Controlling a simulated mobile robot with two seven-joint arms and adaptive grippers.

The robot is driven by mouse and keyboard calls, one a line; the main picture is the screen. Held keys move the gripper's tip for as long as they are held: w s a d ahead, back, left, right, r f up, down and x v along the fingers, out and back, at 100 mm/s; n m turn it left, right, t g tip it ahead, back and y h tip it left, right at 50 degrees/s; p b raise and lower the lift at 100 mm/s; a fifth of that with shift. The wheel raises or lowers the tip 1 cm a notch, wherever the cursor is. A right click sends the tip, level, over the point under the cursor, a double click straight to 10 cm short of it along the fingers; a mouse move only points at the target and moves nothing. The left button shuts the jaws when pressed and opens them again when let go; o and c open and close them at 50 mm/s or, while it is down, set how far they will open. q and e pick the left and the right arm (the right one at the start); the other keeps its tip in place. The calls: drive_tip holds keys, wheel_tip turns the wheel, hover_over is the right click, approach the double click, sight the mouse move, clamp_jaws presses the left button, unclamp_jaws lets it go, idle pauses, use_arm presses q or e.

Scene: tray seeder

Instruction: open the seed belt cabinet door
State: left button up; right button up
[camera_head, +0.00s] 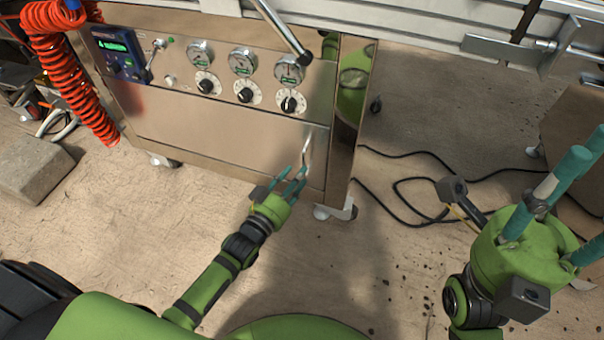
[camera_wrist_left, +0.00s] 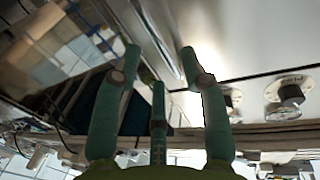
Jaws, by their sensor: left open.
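The seed belt cabinet door (camera_head: 200,125) is the flat steel panel below the gauges in the head view. It looks shut and flush with the cabinet front. Its upright metal handle (camera_head: 307,148) is near the door's right edge. My left gripper (camera_head: 296,175) is open, with its teal fingers just below and in front of the handle. In the left wrist view, the left gripper (camera_wrist_left: 160,58) has its fingers spread, with a shiny bar, probably the handle, between them. Contact cannot be told. My right gripper (camera_head: 583,190) is at the right, fingers spread and empty.
Gauges, black knobs (camera_head: 289,104) and a blue control box (camera_head: 118,53) sit above the door. Black cables (camera_head: 405,182) lie on the floor. The floor before the door is clear.

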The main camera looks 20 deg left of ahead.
use_arm(q)
drive_tip(key=b+x, duration=0.1)
drive_tip(key=x, duration=0.2)
drive_tip(key=shift+w+d, duration=0.1)
drive_tip(key=shift+w, duration=0.2)
clamp_jaws()
